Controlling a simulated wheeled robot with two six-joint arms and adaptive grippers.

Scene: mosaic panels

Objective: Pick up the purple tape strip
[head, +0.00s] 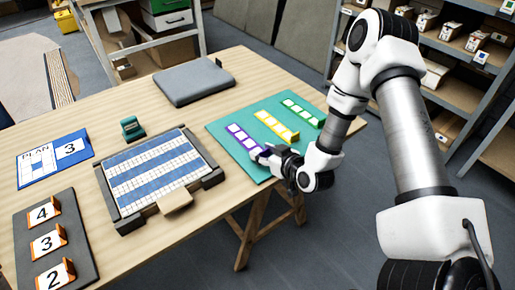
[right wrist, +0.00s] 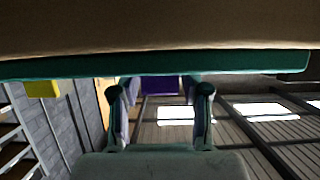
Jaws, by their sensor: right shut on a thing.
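The purple tape strip (head: 241,137) with white squares lies along the left part of the green mat (head: 216,126). My right gripper (head: 268,157) is at the strip's near end, low over the mat, and is shut on the strip. In the right wrist view, the purple end (right wrist: 160,85) shows between the two fingers of the right gripper (right wrist: 161,91), next to the mat's edge (right wrist: 230,64). The gripper hides the strip's near end in the head view. I cannot tell whether the strip is clear of the mat. My left gripper is not in view.
A yellow strip (head: 277,126) and a green strip (head: 302,112) lie to the right on the mat. Left of it are a framed blue-and-white panel (head: 155,172), a grey pad (head: 193,81) and a small green block (head: 131,128). Number cards (head: 48,243) stand at the front left.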

